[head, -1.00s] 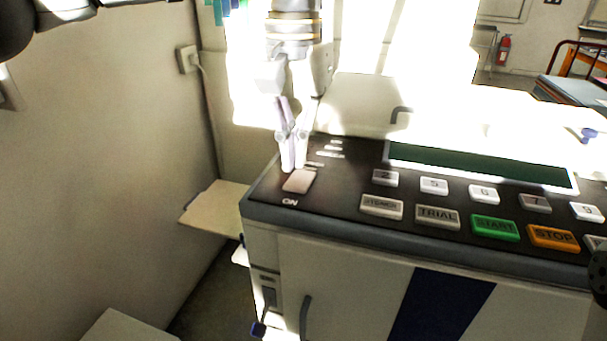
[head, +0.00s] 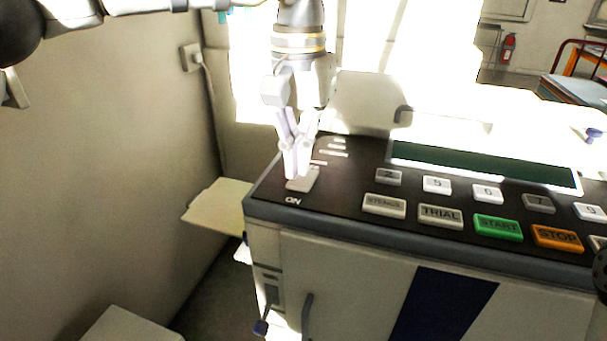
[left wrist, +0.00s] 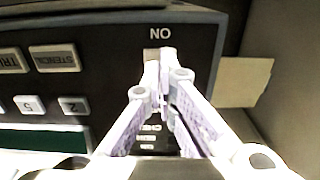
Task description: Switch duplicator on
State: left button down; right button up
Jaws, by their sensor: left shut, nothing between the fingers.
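The duplicator (head: 340,255) is a grey-white machine with a dark sloping control panel. Its switch (head: 304,180) is a small pale rocker at the panel's left end, above the printed word ON. My left gripper (head: 291,176) points down with its fingers shut and empty. Its tips are at the rear left part of the switch and appear to touch it. In the left wrist view the shut fingertips (left wrist: 158,64) cover much of the switch (left wrist: 151,54), just below the upside-down ON label. My right gripper does not show.
Stencil, trial, green START (head: 497,227) and orange STOP (head: 556,237) buttons lie right of the switch. A dark green display strip (head: 485,168) is behind them. A beige side tray (head: 217,205) juts out left, near the wall (head: 110,170). Sunlight washes out the back.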

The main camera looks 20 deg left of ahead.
aim_at(299, 183)
pick_arm(q)
jog(key=shift+f, duration=1.3)
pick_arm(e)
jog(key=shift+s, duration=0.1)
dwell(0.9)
pick_arm(q)
notch_tip(299, 183, up, 5)
jog(key=shift+r+p, duration=0.1)
jog(key=shift+p, duration=0.4)
jog(key=shift+r, duration=1)
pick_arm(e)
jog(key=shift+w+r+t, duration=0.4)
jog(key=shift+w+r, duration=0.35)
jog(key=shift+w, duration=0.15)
pick_arm(q)
jog(key=shift+f, duration=0.1)
